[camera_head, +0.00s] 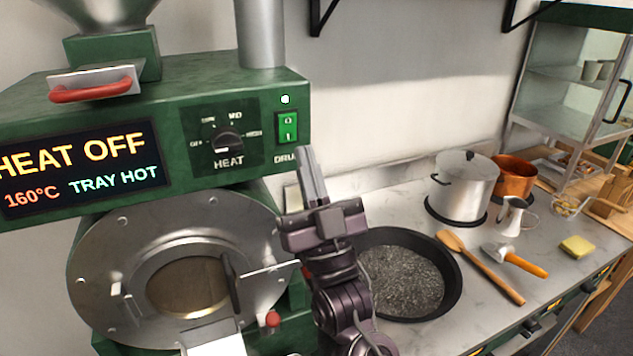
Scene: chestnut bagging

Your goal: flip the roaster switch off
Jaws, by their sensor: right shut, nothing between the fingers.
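The green roaster (180,110) fills the left of the view. Its green rocker switch (288,127), marked O above and I below, sits on the front panel's right end under a small lit lamp (285,99). The heat knob (229,142) is left of it. The display (82,167) reads HEAT OFF, 160°C, TRAY HOT. My right gripper (306,155) is shut and empty, fingers pointing up. Its tips appear just below and right of the switch; I cannot tell whether they touch the panel. My left gripper is not in view.
A black round pan (452,285) of dark grains sits right of my right arm. A wooden spoon (480,265), an orange-handled tool (515,258), a lidded pot (464,182), a copper pot (514,175) and a yellow sponge (577,246) are on the counter (545,287).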

